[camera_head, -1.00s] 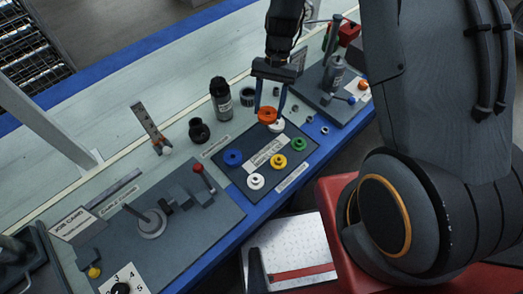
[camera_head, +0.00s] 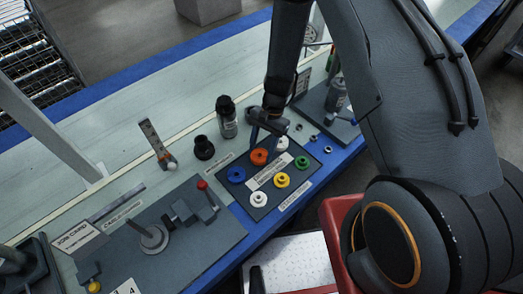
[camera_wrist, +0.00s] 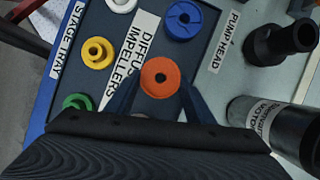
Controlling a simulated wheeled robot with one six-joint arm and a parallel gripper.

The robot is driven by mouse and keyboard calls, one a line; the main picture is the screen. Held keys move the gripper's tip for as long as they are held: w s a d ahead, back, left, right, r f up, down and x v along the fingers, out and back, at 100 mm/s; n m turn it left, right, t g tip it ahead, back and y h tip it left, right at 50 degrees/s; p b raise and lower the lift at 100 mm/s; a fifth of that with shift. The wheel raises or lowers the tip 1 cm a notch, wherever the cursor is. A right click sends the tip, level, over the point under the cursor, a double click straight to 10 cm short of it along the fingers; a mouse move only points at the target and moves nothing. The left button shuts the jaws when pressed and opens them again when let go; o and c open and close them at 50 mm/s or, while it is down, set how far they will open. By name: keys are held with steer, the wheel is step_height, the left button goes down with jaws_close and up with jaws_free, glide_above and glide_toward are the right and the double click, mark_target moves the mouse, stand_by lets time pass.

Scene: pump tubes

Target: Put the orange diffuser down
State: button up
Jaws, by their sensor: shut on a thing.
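The orange diffuser (camera_head: 259,157) is a round ring held between the fingertips of my gripper (camera_head: 263,138). In the wrist view the orange diffuser (camera_wrist: 160,77) sits between the two dark blue fingers of my gripper (camera_wrist: 161,84). It is over or on the back part of the dark stage tray (camera_head: 240,190), in the gap between the blue ring (camera_head: 236,174) and the back white ring (camera_head: 282,143). It looks level. I cannot tell whether its underside touches the tray.
The tray also holds a green ring (camera_head: 302,163), a yellow ring (camera_head: 281,180) and a front white ring (camera_head: 258,199). A grey fixture plate (camera_head: 200,245) lies left.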

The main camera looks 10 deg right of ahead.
steer(key=shift+f, duration=0.5)
steer(key=shift+f, duration=0.15)
steer(key=o, duration=1.3)
steer(key=b+v, duration=0.3)
steer(key=v, duration=0.8)
steer(key=s+d+r+n+t+h, duration=0.1)
steer(key=s+d+r+n, duration=0.1)
steer(key=r, duration=0.4)
steer(key=s+d+r+n+t+h, duration=0.1)
steer(key=s+d+r+n+t, duration=0.1)
steer(key=s+r, duration=0.4)
steer(key=s+d+r+n+t+h, duration=0.1)
steer(key=s+d+r+n, duration=0.3)
steer(key=s+d+r, duration=0.1)
steer(key=shift+d+r, duration=0.15)
steer(key=shift+r, duration=0.65)
